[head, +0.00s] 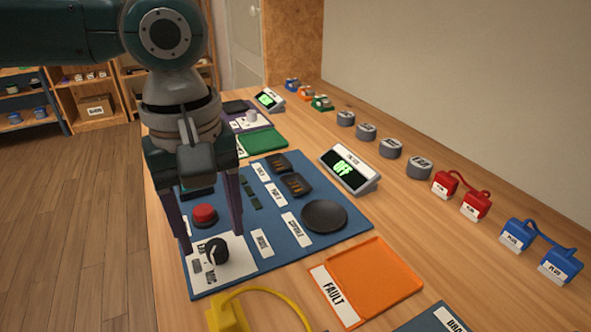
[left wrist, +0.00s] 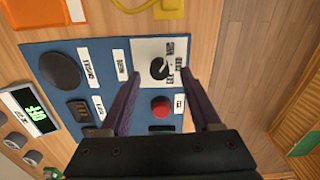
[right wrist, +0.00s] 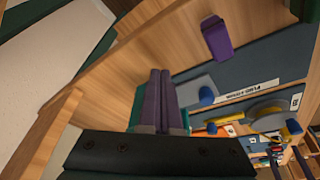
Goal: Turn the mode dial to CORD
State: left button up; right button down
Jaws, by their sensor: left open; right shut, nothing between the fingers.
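The mode dial (head: 216,251) is a black round knob on a white label plate at the near-left corner of the blue panel (head: 340,236). The dial also shows in the left wrist view (left wrist: 159,68), with a white pointer line and printed words around it, one reading CORD. My left gripper (head: 212,240) is open above the plate, its purple fingers apart on either side of the dial's area; whether they touch the panel I cannot tell. My right gripper (right wrist: 160,75) is shut and empty in the right wrist view, away from the dial.
A red button (head: 204,214) sits just behind the dial. A yellow plug (head: 228,314), an orange FAULT tray (head: 385,280) and a black round pad (head: 324,215) lie nearby. A display (head: 349,170) reads OFF. Red and blue connectors stand along the right.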

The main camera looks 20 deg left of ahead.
aim_at(217, 252)
pick_arm(q)
jog(key=shift+f, duration=1.2)
grip_shut()
